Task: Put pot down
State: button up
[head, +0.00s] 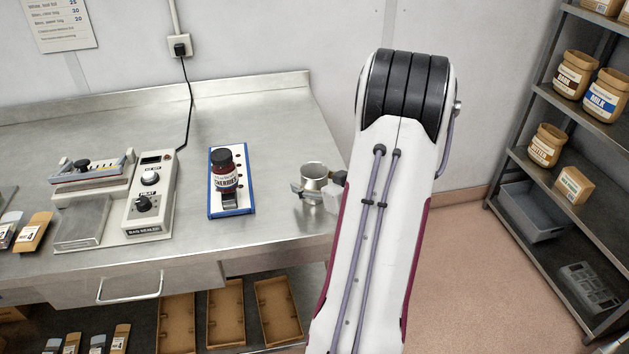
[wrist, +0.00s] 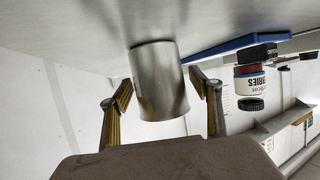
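The pot (head: 314,176) is a small, shiny metal cup, upright with its mouth up, at the right end of the steel bench (head: 265,110). It also shows in the wrist view (wrist: 160,85), which sees the scene upside down. My gripper (head: 308,190) has a finger on each side of the pot. My arm hides part of the gripper.
A blue-edged board (head: 217,208) with a dark cherries jar (head: 223,172) on it lies left of the pot. A bag sealer (head: 150,195) stands further left. Bare bench lies behind the pot and between it and the board. Shelves (head: 540,85) stand at far right.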

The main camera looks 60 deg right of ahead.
jog(key=shift+r, duration=0.2)
dwell(0.3)
jog(key=v, duration=1.2)
dwell(0.9)
jog(key=w+a+r+n+g+h, duration=0.2)
jog(key=w+a+r+g, duration=0.2)
jog(key=w+a+r, duration=0.45)
jog(key=a+r+g+y, duration=0.1)
jog(key=a+r+y, duration=0.25)
jog(key=a, duration=1.55)
jog(key=s+a+n+g+y, duration=0.1)
jog(key=s+a+y, duration=0.1)
jog(key=s+a, duration=0.2)
jog(key=s+a+n+g+y, duration=0.1)
jog(key=s+a, duration=0.4)
jog(key=a, duration=0.5)
jog(key=shift+a+f+n+y, duration=0.3)
jog(key=shift+a+f+y, duration=0.05)
jog(key=shift+f+y, duration=0.1)
jog(key=shift+s, duration=0.1)
